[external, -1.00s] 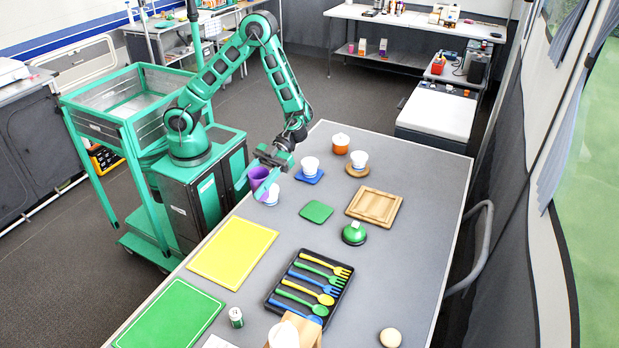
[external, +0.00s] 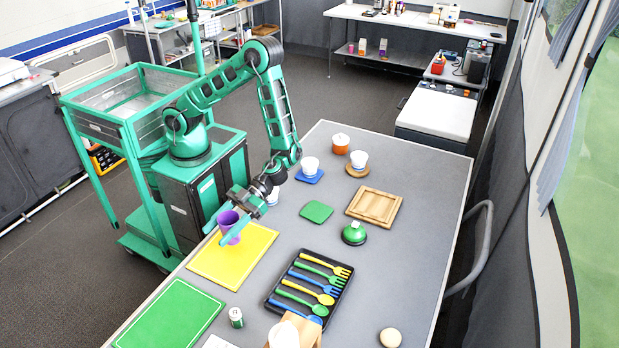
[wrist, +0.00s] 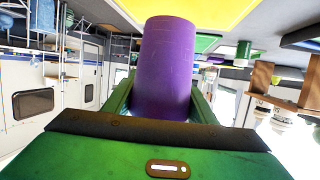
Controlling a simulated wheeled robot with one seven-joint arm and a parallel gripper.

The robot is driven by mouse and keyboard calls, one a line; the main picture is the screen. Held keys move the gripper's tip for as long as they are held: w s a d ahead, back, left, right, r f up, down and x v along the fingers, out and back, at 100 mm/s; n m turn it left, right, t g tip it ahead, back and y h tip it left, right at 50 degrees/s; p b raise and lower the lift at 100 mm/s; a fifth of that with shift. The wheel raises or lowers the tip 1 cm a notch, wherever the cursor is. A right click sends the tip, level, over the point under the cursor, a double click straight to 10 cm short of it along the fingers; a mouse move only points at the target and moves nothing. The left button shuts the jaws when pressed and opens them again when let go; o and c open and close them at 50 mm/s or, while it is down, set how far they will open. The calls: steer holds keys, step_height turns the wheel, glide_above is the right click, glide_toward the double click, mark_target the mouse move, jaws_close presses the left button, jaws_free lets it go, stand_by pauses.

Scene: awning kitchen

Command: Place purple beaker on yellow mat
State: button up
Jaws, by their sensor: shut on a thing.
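The purple beaker (external: 229,226) is between the fingers of my gripper (external: 230,229), which is shut on it. In the external view it shows over the far edge of the yellow mat (external: 226,264). The mat lies flat on the grey table with nothing else on it. In the wrist view the beaker (wrist: 167,65) fills the middle between the green fingers, and part of the yellow mat (wrist: 222,12) shows beyond it. I cannot tell whether the beaker's base touches the mat.
A green mat (external: 170,316) and a small can (external: 236,317) lie nearer the front. A black cutlery tray (external: 273,305) is right of the yellow mat. A white cup (external: 273,196) stands behind my gripper. A green square (external: 316,211) and wooden tray (external: 374,205) lie farther right.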

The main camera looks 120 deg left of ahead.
steer(key=shift+d+f, duration=0.25)
steer(key=shift+f, duration=1.85)
steer(key=o, duration=1.1)
steer(key=shift+f, duration=0.1)
steer(key=shift+c, duration=0.2)
steer(key=shift+w+a+r, duration=0.15)
steer(key=shift+a+r, duration=0.05)
steer(key=shift+a, duration=0.1)
steer(key=v, duration=1.1)
steer(key=shift+a, duration=0.25)
